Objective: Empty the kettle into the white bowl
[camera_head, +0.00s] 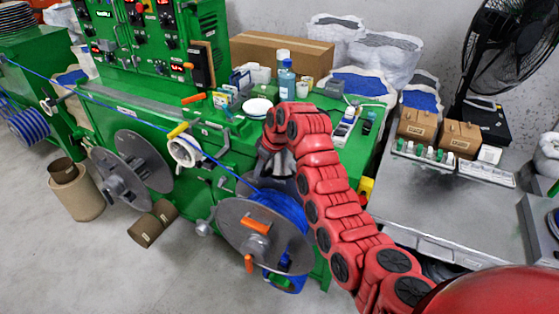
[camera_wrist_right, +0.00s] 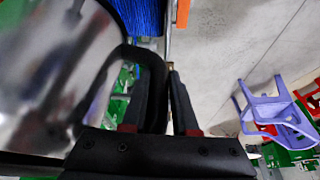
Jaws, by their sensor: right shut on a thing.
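The kettle (camera_wrist_right: 45,75) is shiny metal with a black handle (camera_wrist_right: 150,62) and fills the left of the right wrist view. My right gripper (camera_wrist_right: 156,85) has its two dark fingers on either side of the handle and is shut on it. In the head view my right gripper (camera_head: 278,170) hangs below the bent red arm, in front of the green machine; the kettle is hard to make out there. A small white bowl (camera_head: 257,107) sits on the green machine's top, just left of the arm's bend. My left gripper is not in view.
A blue bottle (camera_head: 287,82) and small boxes stand behind the bowl. A cable reel (camera_head: 262,235) is below my right gripper. A white guide wheel (camera_head: 186,152) carries the blue cable at left. A grey table (camera_head: 430,205) with brown boxes (camera_head: 460,136) is at right.

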